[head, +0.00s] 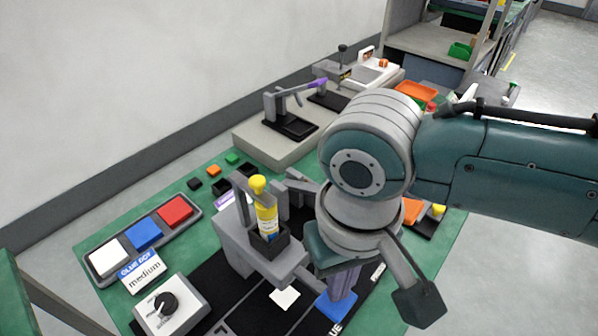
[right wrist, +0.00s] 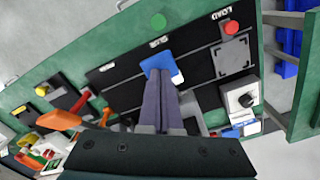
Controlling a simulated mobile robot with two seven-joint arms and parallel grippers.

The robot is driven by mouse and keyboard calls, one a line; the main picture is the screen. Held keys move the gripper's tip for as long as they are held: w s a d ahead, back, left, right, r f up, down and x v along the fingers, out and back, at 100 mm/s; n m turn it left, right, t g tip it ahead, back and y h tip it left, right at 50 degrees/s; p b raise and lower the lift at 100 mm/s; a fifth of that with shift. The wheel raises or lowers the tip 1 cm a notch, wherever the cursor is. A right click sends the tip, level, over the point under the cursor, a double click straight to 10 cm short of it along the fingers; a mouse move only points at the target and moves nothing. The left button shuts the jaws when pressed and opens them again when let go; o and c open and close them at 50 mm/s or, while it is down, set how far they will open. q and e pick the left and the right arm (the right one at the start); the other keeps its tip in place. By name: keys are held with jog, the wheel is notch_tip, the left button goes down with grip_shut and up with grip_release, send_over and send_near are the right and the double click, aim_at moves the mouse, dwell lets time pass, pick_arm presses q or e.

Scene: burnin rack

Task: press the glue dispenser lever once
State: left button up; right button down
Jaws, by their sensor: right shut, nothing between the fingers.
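The glue dispenser (head: 240,240) is a grey stand holding an upright yellow bottle (head: 266,215) in a dark cup. Its lever is not clearly told from the grey arms around the bottle. A blue and white "GLUE DOT medium" sign (head: 141,271) stands at its left. My right gripper (head: 337,298) is to the right of the dispenser, pointing down, its fingers shut and empty. In the right wrist view the fingertips (right wrist: 158,72) are over a blue square (right wrist: 152,62) on the black mat; contact cannot be told. My left gripper is out of view.
A dial box (head: 165,305) stands front left. A tray with white, blue and red blocks (head: 110,235) lies behind it. A grey plinth with a lever fixture (head: 277,150) stands behind the dispenser.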

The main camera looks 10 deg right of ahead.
jog(key=shift+f+b, duration=0.4)
jog(key=shift+f, duration=1.15)
jog(key=shift+r+p, duration=1.9)
jog(key=shift+p, duration=0.15)
